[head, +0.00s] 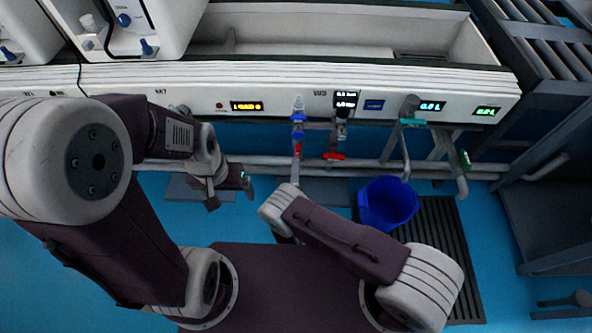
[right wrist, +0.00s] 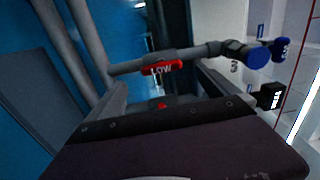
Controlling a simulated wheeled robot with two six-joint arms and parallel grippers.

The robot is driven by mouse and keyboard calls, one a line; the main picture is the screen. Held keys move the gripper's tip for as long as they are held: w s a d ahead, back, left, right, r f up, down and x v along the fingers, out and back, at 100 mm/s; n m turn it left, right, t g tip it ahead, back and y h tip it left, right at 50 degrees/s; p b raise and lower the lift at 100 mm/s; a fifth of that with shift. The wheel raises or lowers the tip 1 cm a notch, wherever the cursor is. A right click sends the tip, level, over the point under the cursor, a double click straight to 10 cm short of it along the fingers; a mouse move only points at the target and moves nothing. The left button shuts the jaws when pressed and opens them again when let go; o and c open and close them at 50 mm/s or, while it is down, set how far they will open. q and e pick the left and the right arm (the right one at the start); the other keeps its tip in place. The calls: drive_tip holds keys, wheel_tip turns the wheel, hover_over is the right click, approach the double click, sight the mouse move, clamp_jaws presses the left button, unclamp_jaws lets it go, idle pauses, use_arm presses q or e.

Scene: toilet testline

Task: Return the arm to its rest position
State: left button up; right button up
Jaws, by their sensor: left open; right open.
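My left gripper (head: 231,190) is in the head view, in front of the test bench (head: 300,75) and below its front panel. It is open, with nothing between its fingers. My left arm is bent and comes in from the left. My right arm is folded low in the middle of the head view, its wrist end near the pipe under the bench. The right gripper's fingers do not show in either view.
Pipes (head: 470,171) run under the bench, with a red-handled valve (head: 334,156) and blue-red fittings (head: 298,131). A red LOW handle (right wrist: 162,68) shows in the right wrist view. A dark rack (head: 550,130) is at right.

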drive_tip(key=d+r+m+g+h+p, duration=0.1)
drive_tip(key=d+r+m+g+h, duration=0.45)
drive_tip(key=d+m, duration=0.4)
drive_tip(key=d+r+m+g+h+p, duration=0.1)
drive_tip(key=d+r+m+g+h, duration=0.3)
drive_tip(key=d+r+m+h, duration=0.45)
drive_tip(key=s+d+r+m+g+y+p, duration=0.15)
drive_tip(key=s+d+m+g+y, duration=0.25)
drive_tip(key=s+d+m+g, duration=0.8)
drive_tip(key=s+a+r+m+t+y, duration=0.1)
drive_tip(key=s+a+r+m+y, duration=0.25)
drive_tip(key=m, duration=0.55)
drive_tip(key=s+a+r+m+t+y, duration=0.1)
drive_tip(key=s+a+r+m+y, duration=0.15)
drive_tip(key=a+m+y, duration=0.45)
wheel_tip(320, 180, up, 40)
drive_tip(key=w+m+t+p, duration=0.1)
drive_tip(key=m+p, duration=0.7)
drive_tip(key=p, duration=3.1)
drive_tip(key=shift+r+t, duration=0.25)
drive_tip(key=shift+t, duration=0.6)
